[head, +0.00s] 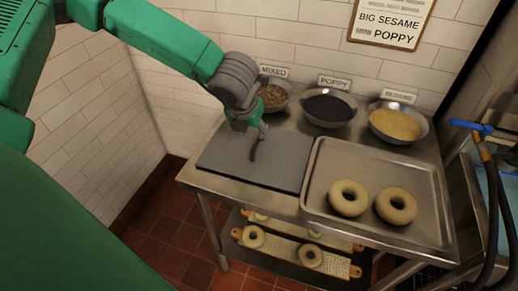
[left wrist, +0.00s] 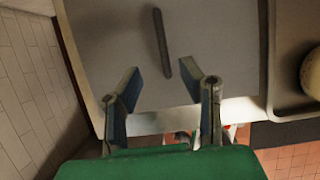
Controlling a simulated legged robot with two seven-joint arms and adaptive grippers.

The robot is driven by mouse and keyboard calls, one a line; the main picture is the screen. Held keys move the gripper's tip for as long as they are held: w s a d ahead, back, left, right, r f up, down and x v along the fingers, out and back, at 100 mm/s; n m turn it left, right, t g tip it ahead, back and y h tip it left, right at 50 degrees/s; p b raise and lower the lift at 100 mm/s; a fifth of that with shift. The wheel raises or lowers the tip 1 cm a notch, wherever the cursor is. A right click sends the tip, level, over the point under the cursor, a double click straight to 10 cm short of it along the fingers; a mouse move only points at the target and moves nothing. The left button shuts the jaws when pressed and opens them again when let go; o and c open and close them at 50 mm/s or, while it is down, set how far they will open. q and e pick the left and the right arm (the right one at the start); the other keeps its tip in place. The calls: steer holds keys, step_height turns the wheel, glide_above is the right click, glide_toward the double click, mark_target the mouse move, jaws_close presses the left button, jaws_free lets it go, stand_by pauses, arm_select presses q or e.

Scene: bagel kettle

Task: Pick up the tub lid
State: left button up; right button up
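The tub lid appears to be the flat grey slab (head: 285,165) lying on the left part of the steel table. It also fills the upper part of the left wrist view (left wrist: 225,40). A dark narrow bar, seemingly its handle (left wrist: 161,42), stands out near its middle. My left gripper (head: 254,134) is over the slab close to the bar. In the left wrist view the two fingers (left wrist: 162,76) are spread apart with nothing between their tips, and the bar lies just beyond them. Contact cannot be told. My right gripper is in neither view.
A steel tray (head: 325,185) with two bagels stands right of the slab. Bowls of mixed seeds (head: 272,95), poppy (head: 327,108) and sesame (head: 396,124) line the back by the tiled wall. Boards with bagels (head: 290,248) are on the shelf below. Hoses hang at far right.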

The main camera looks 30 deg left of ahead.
mark_target(257, 141)
arm_select(q)
steer(key=x, duration=0.3)
steer(key=shift+w+a+f, duration=0.1)
steer(key=shift+w+f, duration=0.1)
steer(key=shift+w, duration=0.05)
steer(key=x, duration=0.5)
steer(key=shift+w+d, duration=0.1)
steer(key=shift+d, duration=0.15)
jaws_close()
